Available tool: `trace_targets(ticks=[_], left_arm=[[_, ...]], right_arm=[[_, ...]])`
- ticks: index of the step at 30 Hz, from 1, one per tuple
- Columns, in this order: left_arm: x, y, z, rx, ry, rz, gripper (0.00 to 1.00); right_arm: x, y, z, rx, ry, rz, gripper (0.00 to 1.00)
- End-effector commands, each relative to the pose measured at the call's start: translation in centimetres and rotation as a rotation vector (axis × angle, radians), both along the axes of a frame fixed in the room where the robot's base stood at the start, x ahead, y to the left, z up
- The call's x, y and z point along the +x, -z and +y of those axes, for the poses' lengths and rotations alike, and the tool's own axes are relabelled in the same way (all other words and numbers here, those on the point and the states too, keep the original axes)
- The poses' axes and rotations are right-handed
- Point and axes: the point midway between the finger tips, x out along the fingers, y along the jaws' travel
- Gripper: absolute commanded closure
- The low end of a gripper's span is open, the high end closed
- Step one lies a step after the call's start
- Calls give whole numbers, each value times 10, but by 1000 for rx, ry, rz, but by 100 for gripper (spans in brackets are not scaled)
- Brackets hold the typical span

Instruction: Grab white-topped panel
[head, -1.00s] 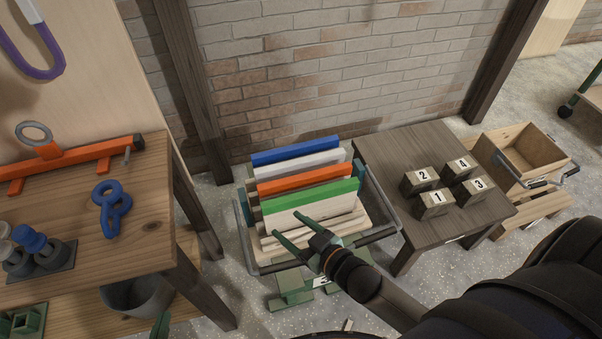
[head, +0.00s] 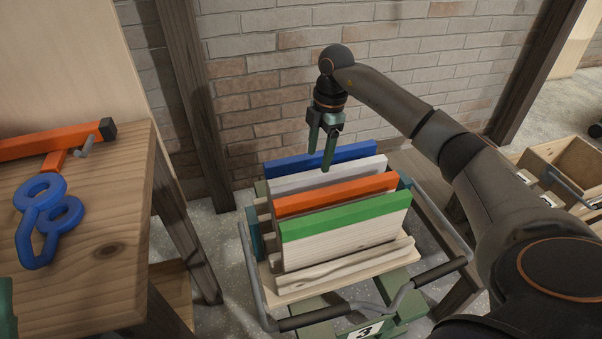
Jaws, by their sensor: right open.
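The white-topped panel (head: 350,171) stands upright in a rack on a cart, between the blue-topped panel (head: 350,152) behind and the orange-topped panel (head: 340,195) in front. My right gripper (head: 320,160) points down from above with its two green fingers apart. The fingers are over the left-middle part of the white top edge, one towards the blue panel and one overlapping the white top in the picture. I cannot tell whether they touch it. The lower part of the white-topped panel is hidden by the orange one. My left gripper is not clearly in view.
The green-topped panel (head: 345,215) is frontmost in the rack. A grey cart rail (head: 310,318) surrounds it. A brick wall (head: 260,100) is close behind. My right arm covers much of the right-hand table.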

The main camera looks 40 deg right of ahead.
Motion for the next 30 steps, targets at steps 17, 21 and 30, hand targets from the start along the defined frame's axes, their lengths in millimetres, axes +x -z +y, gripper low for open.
trace_targets(ticks=[17, 21, 30], left_arm=[[-10, 24, -3, -21, 40, -36, 100], [-9, 28, -4, -23, 43, -31, 100], [-9, 55, -7, -2, 37, -29, 100]], right_arm=[[-7, 52, -39, -116, 138, 41, 31], [-6, 63, -39, -115, 137, 37, 31], [-3, 101, -40, -113, 135, 39, 31]])
